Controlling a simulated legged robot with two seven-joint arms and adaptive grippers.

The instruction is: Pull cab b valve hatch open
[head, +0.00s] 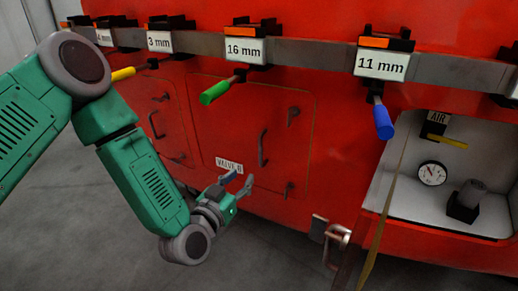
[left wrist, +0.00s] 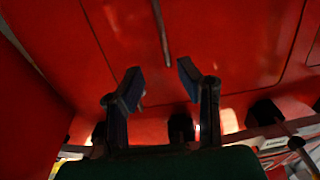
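The valve B hatch (head: 235,120) is a red panel in the red cab wall, and it looks closed. Its label "VALVE B" (head: 229,165) is at its lower left. A dark vertical bar handle (head: 262,148) is on the panel; a dark bar, probably this handle, also shows in the left wrist view (left wrist: 162,32). My left gripper (head: 239,184) is open and empty, below and left of the handle. In the left wrist view my left gripper (left wrist: 158,85) has its fingers spread, with the bar beyond the gap, apart from them. My right gripper is not in view.
Small dark latches (head: 293,114) (head: 288,190) sit right of the handle. A grey rail (head: 310,52) above carries labelled tools, including a green-handled one (head: 217,91) and a blue-handled one (head: 383,120). A recess with a gauge (head: 432,173) is at right. Grey floor is clear below.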

